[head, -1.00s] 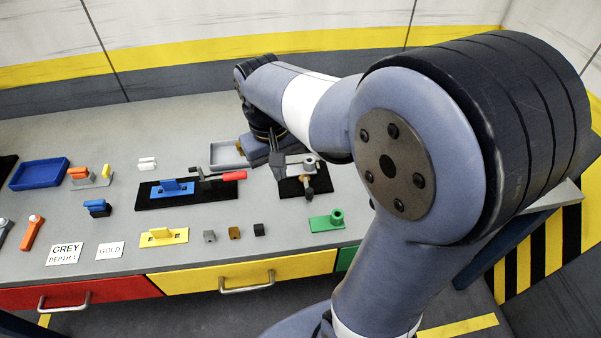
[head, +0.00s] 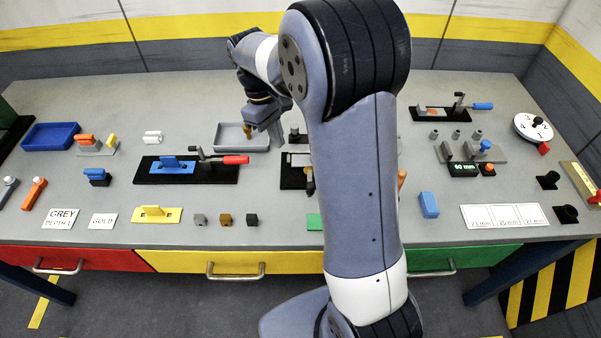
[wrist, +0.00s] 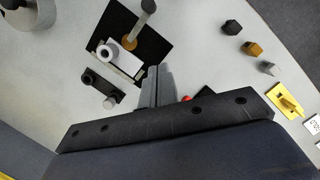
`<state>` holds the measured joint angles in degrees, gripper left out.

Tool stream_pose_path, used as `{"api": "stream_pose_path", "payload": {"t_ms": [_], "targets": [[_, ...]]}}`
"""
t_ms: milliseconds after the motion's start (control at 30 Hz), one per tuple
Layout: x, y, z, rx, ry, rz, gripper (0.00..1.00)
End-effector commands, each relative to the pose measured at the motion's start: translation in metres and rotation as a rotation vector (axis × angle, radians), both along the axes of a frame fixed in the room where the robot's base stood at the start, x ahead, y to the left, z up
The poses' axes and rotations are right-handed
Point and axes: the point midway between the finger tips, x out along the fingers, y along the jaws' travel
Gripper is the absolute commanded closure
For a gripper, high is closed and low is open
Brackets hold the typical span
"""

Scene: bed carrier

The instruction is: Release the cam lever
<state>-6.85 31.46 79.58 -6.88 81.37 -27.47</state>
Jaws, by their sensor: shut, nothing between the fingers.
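The cam fixture stands on a black plate (wrist: 160,45) in the wrist view. It has a pale block with a round boss (wrist: 106,52), a brown disc (wrist: 128,42) and a grey cam lever (wrist: 141,22) with a knob at its end. In the head view the black plate (head: 291,183) is partly hidden by my arm. My gripper (wrist: 155,70) is shut and empty, its fingertips over the plate's edge, apart from the lever in the picture. In the head view my gripper (head: 278,138) is near the back of the fixture; its fingertips are hard to make out.
Left of the fixture is a toggle clamp with a red handle (head: 235,160). A grey tray (head: 228,137) lies behind it. Small cubes (head: 225,219) and a yellow plate (head: 157,215) are in front. A dark piece with pegs (wrist: 102,88) lies beside the fixture.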

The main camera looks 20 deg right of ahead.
Motion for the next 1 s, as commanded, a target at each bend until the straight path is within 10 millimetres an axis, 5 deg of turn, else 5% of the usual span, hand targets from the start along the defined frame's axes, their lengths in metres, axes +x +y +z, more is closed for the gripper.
{"api": "stream_pose_path", "payload": {"t_ms": [267, 633, 1000], "targets": [[-0.006, -0.003, -0.022, -0.001, 0.006, -0.002, 1.00], [-0.021, -0.015, -0.097, 0.000, 0.006, -0.003, 1.00], [-0.051, -0.037, -0.096, 0.000, 0.000, -0.002, 1.00]]}}
